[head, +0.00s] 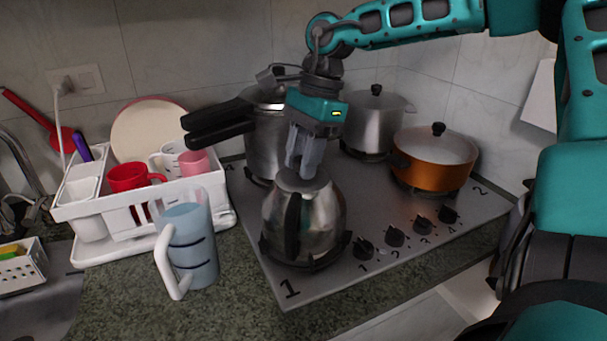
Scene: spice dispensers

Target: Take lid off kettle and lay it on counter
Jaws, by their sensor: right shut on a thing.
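A shiny metal kettle (325,214) with a black handle (293,222) stands upright on the front left burner of the stove. I cannot tell whether the lid is lifted off the rim. The counter (235,290) is dark speckled stone, to the left of and in front of the stove. My left gripper is not in view.
A blue pitcher (192,250) stands on the counter left of the kettle. A white dish rack (130,235) with cups is behind it. A pressure cooker (262,140), a steel pot (370,125) and an orange pot (432,165) are on the stove (400,205).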

